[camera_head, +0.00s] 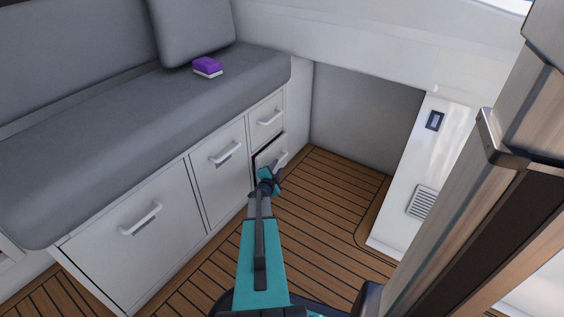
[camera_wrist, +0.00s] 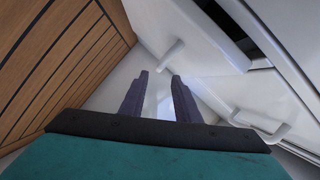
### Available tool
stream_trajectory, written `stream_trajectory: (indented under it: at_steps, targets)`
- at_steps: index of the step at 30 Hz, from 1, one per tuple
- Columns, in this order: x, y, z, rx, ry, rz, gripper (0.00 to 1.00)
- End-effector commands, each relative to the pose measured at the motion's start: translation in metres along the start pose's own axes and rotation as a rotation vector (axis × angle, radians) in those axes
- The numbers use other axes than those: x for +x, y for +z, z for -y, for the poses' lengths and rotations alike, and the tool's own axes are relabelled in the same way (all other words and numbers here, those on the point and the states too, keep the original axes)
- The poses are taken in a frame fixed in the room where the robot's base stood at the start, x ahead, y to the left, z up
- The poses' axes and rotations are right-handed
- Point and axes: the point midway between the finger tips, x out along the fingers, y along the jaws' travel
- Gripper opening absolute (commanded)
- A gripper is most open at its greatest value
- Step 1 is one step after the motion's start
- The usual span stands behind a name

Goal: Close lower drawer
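The lower drawer (camera_head: 264,158) is in the white cabinet under the bench, below a small upper drawer (camera_head: 266,119). It stands slightly out, with a dark gap along its top. In the wrist view, a white front that looks like the lower drawer (camera_wrist: 193,30) has a handle (camera_wrist: 172,54) and a dark gap on its right. My gripper (camera_head: 268,172) is just in front of the lower drawer in the head view and partly covers it. In the wrist view, the fingers (camera_wrist: 160,90) are apart with nothing between them. Contact with the drawer cannot be told.
Wider fronts with handles, a middle one (camera_head: 218,166) and a large one (camera_head: 138,228), are shut to the left. A purple and white sponge-like block (camera_head: 207,66) lies on the grey bench (camera_head: 130,115). Wooden floor (camera_head: 330,215) is clear right of my arm. A white panel (camera_head: 408,170) stands right.

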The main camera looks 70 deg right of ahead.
Motion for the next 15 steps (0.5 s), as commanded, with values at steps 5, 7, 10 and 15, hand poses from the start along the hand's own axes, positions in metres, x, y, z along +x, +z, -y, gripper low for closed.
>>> stream_trajectory:
  at_steps: [5,7,10,15]
  targets:
    - [0.023,0.002,-0.002,0.0,0.0,0.0,0.29]
    - [0.031,0.002,-0.002,0.0,0.0,0.0,0.29]
    - [0.043,0.002,-0.001,0.0,-0.001,0.0,0.29]
    - [0.061,0.002,-0.002,-0.001,0.0,0.0,0.29]
